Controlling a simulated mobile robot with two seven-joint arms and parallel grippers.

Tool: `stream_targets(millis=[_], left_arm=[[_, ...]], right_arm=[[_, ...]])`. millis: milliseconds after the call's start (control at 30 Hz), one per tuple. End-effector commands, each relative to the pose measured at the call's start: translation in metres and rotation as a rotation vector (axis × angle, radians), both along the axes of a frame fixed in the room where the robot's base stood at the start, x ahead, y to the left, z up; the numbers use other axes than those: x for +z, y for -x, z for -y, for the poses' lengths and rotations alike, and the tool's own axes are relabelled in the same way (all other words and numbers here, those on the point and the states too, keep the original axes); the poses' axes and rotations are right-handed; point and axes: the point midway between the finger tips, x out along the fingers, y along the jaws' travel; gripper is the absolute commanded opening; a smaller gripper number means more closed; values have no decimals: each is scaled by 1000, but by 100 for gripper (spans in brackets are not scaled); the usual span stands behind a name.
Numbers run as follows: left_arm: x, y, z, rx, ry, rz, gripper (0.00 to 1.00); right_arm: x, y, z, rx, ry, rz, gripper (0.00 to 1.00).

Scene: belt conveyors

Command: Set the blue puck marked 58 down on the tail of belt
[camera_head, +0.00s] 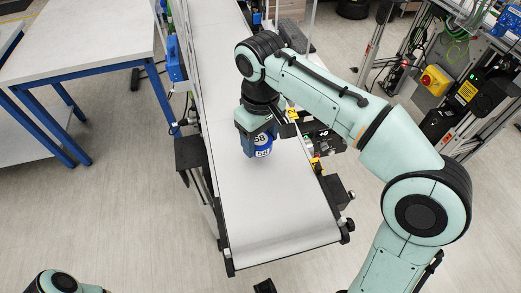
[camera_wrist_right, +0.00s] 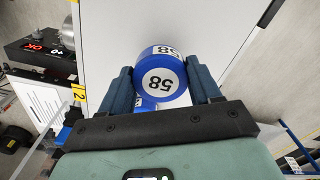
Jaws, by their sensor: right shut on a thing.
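The blue puck marked 58 (camera_head: 263,151) has white labels on its end face and side. It is between the fingers of my right gripper (camera_head: 258,138), which is shut on it over the pale belt (camera_head: 268,205). In the right wrist view the puck (camera_wrist_right: 162,80) sits between the two dark blue fingers of the gripper (camera_wrist_right: 160,88). Another blue patch (camera_wrist_right: 145,105) shows just below it, partly hidden; I cannot tell what it is. I cannot tell whether the puck touches the belt. My left gripper is not in view.
The belt's near end is bare, with a dark roller edge (camera_head: 290,253). A grey-topped table with a blue frame (camera_head: 80,40) stands left. A small black display unit (camera_head: 322,138) stands along the belt's right side. A yellow-boxed control (camera_head: 434,79) and machinery are at the far right.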

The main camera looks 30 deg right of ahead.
Motion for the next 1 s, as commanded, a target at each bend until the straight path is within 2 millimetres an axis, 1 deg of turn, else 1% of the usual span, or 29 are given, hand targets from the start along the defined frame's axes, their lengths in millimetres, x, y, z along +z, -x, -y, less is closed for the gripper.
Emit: stream_targets(millis=[100, 233, 300, 533, 667, 700, 767, 1000], left_arm=[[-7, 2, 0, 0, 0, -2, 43], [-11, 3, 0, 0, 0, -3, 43], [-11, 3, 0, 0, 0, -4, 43], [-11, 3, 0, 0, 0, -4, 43], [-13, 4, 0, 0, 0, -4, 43], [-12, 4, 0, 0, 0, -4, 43], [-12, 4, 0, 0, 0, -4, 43], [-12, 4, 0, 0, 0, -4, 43]], right_arm=[[-20, 1, 0, 0, 1, -5, 31], [-36, 1, 0, -1, 1, -3, 31], [-40, 0, 0, -1, 0, -2, 31], [-39, 0, 0, -1, 0, -1, 31], [-43, 0, 0, -1, 0, -2, 31], [-43, 0, 0, -1, 0, -2, 69], [-42, 0, 0, -1, 0, -2, 88], [-42, 0, 0, 0, 0, -2, 88]])
